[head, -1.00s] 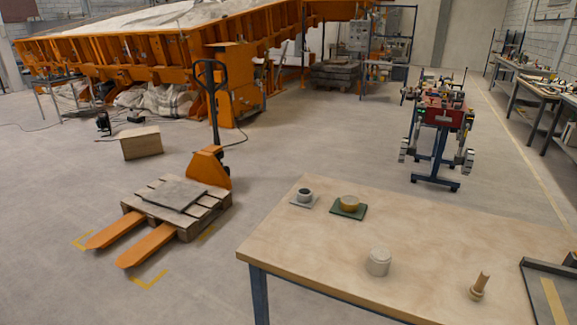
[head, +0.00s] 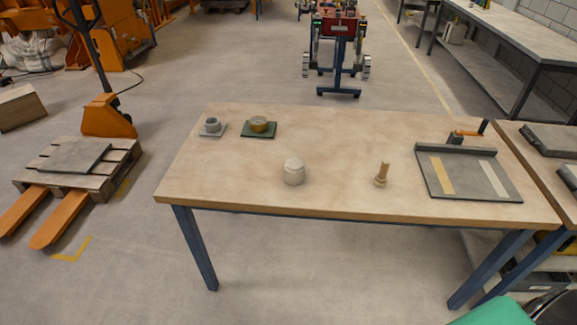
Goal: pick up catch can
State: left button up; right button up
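A pale, squat cylindrical can (head: 293,173) stands upright near the front middle of the wooden table; its top looks domed or lidded. A small grey open cup (head: 212,125) sits on a light square plate (head: 206,134) at the table's back left. I cannot tell for sure which of these two is the catch can. Neither of my grippers is in view.
A brass-coloured round piece (head: 259,124) sits on a green plate (head: 270,134). A wooden-handled tool (head: 382,174) stands right of the pale can. A dark tray (head: 432,184) with two strips lies at the table's right (head: 330,124). A pallet (head: 112,176) is left, on the floor.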

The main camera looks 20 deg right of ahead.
aim_at(294, 167)
jog(key=i+j+z, duration=0.1)
jog(key=i+j, duration=0.5)
jog(key=j, duration=0.25)
jog(key=i+j+z, duration=0.15)
jog(key=i+j, duration=0.2)
jog(key=j, duration=0.1)
